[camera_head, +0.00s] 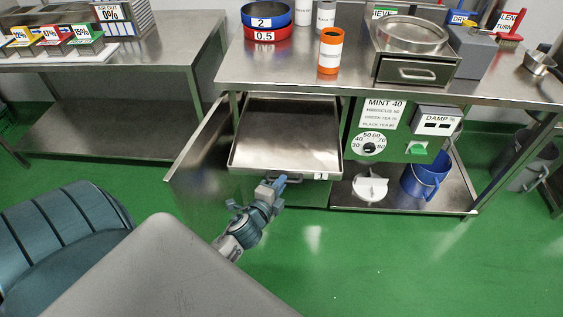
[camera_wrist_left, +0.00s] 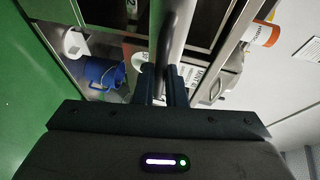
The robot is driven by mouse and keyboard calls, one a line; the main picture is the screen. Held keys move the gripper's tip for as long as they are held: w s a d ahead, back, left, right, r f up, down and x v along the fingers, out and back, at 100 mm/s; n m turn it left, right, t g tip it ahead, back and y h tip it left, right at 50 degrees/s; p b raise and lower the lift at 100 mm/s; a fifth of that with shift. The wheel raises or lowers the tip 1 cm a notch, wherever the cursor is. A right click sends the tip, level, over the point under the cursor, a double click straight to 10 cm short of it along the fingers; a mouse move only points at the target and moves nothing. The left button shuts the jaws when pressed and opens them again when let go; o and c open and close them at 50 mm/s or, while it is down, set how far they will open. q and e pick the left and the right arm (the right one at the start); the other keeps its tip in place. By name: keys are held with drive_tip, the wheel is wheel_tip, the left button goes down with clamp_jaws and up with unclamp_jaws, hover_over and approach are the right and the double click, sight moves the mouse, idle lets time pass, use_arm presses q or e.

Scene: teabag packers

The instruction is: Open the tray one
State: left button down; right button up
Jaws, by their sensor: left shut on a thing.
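Tray one (camera_head: 288,130) is a flat, empty steel tray with a "1" label at its front right corner. It sticks out of the cabinet under the steel worktable. My left gripper (camera_head: 272,187) is at the tray's front edge. The gripper hides part of the handle in the head view. My right gripper is not in view.
The cabinet door (camera_head: 203,150) stands open left of the tray. A white lidded item (camera_head: 370,187) and a blue bucket (camera_head: 424,178) are on the lower shelf at right. Green floor in front is clear.

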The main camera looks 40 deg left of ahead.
use_arm(q)
drive_tip(key=shift+s+d, duration=0.45)
drive_tip(key=shift+s, duration=0.3)
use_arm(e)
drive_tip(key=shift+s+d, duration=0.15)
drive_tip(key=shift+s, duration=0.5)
use_arm(q)
drive_tip(key=c, duration=1.5)
unclamp_jaws()
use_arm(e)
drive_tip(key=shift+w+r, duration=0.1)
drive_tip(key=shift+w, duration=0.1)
